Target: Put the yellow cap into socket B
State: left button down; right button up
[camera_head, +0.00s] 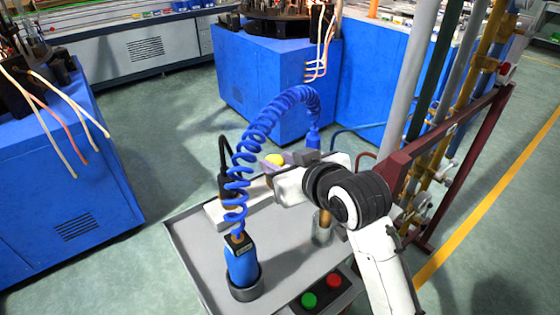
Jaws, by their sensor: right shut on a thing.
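The yellow cap (274,159) is small and rounded. It shows just left of the fingers of my right gripper (285,160), which is shut on it above the far part of the grey table (195,245). The gripper's side and wrist hide part of the cap and what lies beneath it. No letter B can be read, so I cannot tell which socket is B. My left gripper is not in view.
A blue torch-like tool (241,262) stands in a dark round holder (246,288), its coiled blue hose (262,118) arching near my right gripper. A glass jar (322,230) stands below my wrist. Green (309,300) and red (334,280) buttons sit at the front. The table's left part is clear.

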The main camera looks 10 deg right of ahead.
jog(key=shift+f, duration=0.5)
jog(key=o, duration=1.1)
jog(key=shift+r, duration=0.15)
jog(key=shift+r, duration=4.45)
